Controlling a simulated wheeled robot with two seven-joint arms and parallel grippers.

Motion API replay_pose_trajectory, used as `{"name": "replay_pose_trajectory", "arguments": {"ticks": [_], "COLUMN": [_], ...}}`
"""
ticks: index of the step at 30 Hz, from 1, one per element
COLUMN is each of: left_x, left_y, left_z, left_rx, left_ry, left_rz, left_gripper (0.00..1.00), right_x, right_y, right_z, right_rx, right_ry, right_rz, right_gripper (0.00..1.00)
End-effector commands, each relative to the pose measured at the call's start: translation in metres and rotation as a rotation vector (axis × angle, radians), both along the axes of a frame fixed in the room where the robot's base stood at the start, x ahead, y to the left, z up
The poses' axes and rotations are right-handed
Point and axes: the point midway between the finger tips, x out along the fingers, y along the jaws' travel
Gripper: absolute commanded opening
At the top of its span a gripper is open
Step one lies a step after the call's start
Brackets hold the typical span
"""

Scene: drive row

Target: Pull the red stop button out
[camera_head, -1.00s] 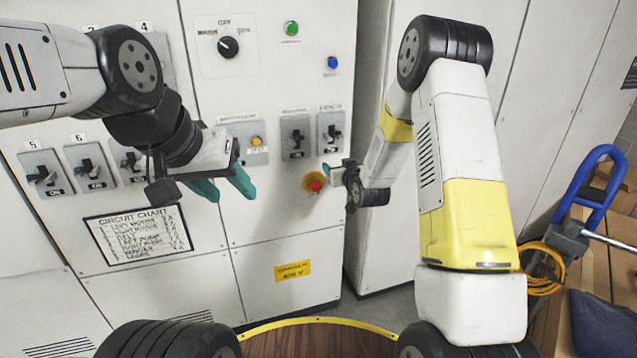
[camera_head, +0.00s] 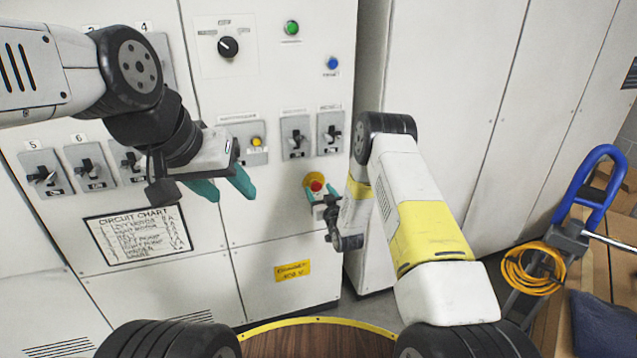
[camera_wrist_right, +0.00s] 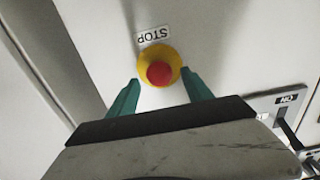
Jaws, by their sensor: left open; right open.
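The red stop button (camera_head: 317,186) sits on a yellow round base on the white cabinet front. In the right wrist view the red stop button (camera_wrist_right: 159,74) shows between and just beyond my open fingers, under a STOP label (camera_wrist_right: 153,36). My right gripper (camera_head: 321,193) is at the button from below, its teal fingers open; the wrist view shows the right gripper's fingers (camera_wrist_right: 160,95) apart on either side. I cannot tell whether they touch the base. My left gripper (camera_head: 222,192) is open and empty in front of the cabinet, left of the button.
Switches (camera_head: 331,133) and a yellow button (camera_head: 257,141) are above the stop button. A circuit chart (camera_head: 139,235) and a yellow label (camera_head: 293,271) are on the panel. A blue-handled cart (camera_head: 592,190) with a coiled yellow cable (camera_head: 533,270) stands at the right.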

Motion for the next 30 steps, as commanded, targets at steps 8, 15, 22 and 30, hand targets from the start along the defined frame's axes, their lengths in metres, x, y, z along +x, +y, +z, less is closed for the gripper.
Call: {"name": "replay_pose_trajectory", "arguments": {"ticks": [8, 15, 22, 30], "left_x": [0.0000, 0.0000, 0.0000, 0.0000], "left_y": [0.0000, 0.0000, 0.0000, 0.0000], "left_z": [0.0000, 0.0000, 0.0000, 0.0000], "left_rx": [0.000, 0.000, 0.000, 0.000], "left_ry": [0.000, 0.000, 0.000, 0.000], "left_rz": [0.000, 0.000, 0.000, 0.000], "left_gripper": [0.48, 0.48, 0.48, 0.48], "right_x": [0.0117, 0.0113, 0.0112, 0.0092], "right_y": [0.0039, 0.0038, 0.0037, 0.0025], "right_z": [0.0004, 0.0004, 0.0004, 0.0000], "right_rx": [0.000, 0.000, 0.000, -0.001], "right_ry": [0.000, 0.000, 0.000, 0.002], "right_rz": [0.000, 0.000, 0.000, -0.001], "right_gripper": [0.59, 0.39, 0.00, 0.00]}}
